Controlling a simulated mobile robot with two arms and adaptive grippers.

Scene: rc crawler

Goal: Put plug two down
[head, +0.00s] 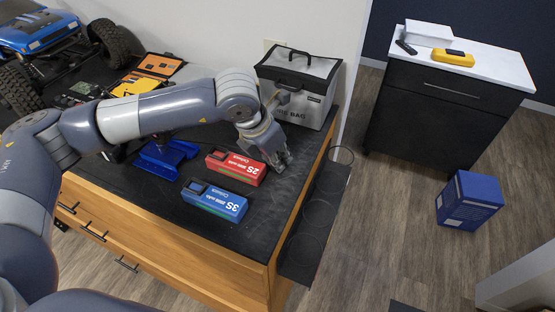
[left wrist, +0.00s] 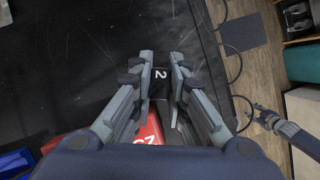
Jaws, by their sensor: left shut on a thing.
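Plug two (left wrist: 160,75) is a small black piece with a white "2", seen in the left wrist view between my fingertips. My left gripper (head: 279,160) is shut on it, low over the black worktop near the right edge, just right of the red battery. The gripper's fingers also show in the left wrist view (left wrist: 160,82). In the head view the plug is hidden by the fingers. I cannot tell whether it touches the worktop.
The red 2S battery (head: 236,168) lies close left of the gripper, the blue 3S battery (head: 214,201) in front of it. A grey and black bag (head: 303,90) stands behind. A blue stand (head: 165,158) is farther left.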

